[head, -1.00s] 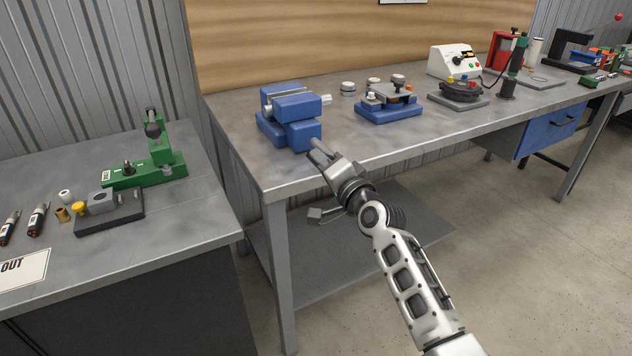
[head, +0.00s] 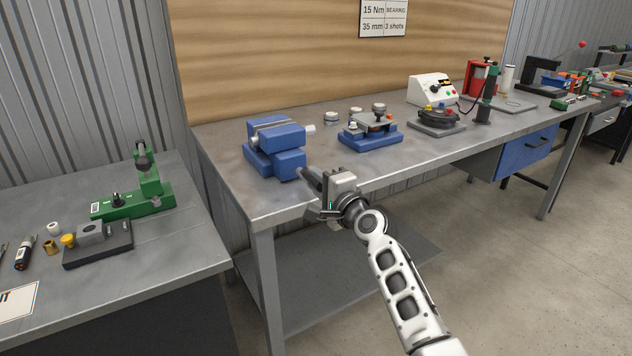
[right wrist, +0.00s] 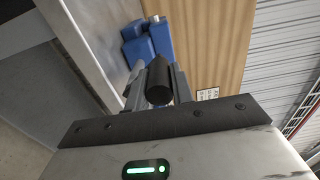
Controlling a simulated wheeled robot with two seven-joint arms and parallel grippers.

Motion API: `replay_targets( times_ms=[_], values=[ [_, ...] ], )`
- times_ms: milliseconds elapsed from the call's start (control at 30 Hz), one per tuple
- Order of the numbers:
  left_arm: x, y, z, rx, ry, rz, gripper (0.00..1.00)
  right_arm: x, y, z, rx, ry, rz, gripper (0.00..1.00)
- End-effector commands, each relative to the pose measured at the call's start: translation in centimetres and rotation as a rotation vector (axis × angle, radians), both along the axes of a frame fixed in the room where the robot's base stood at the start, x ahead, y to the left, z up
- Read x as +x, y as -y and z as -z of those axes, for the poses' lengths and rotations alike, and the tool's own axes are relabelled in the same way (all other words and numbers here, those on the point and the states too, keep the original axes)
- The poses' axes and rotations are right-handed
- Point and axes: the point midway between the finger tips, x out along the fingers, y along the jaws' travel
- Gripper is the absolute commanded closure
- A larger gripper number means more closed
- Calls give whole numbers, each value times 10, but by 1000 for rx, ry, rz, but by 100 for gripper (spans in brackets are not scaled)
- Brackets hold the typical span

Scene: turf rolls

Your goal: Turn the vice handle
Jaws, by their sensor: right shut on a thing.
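The blue vice (head: 275,148) stands at the left front corner of the grey workbench, its jaws with pale metal faces on top. It also shows in the right wrist view (right wrist: 147,45), beyond my fingers. My right gripper (head: 312,178) is at the vice's front, just off the bench's front edge. In the right wrist view, a dark round bar, the vice handle (right wrist: 159,84), sits between its two fingers, which are shut on it. Most of the handle is hidden by the gripper in the head view. My left gripper is not in view.
The workbench (head: 222,150) also bears a blue fixture (head: 370,138), a dark round device (head: 436,117) and a white control box (head: 432,90) to the right. A lower table (head: 180,240) on the left holds a green press (head: 150,185). Bare benchtop lies left of the vice.

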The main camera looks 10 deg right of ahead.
Motion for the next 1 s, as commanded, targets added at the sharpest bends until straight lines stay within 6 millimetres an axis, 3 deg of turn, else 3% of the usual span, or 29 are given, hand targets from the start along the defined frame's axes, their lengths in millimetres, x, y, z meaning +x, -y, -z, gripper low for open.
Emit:
replay_targets(
  times_ms=[233, 267, 333, 733, 867, 1000],
  values=[
    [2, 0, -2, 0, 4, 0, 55, 1, 2, -5, -2, 10, 6, 100],
    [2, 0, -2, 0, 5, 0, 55, 1, 2, -5, -3, 11, 6, 74],
    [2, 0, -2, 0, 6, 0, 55, 1, 2, -5, -3, 11, 6, 55],
    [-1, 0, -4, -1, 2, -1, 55, -6, 3, -1, -2, 2, 2, 55],
    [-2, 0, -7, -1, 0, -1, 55, -22, 10, -2, -3, 3, 3, 55],
    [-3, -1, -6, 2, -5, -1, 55, -50, 20, -1, -4, 4, 4, 55]
  ],
)
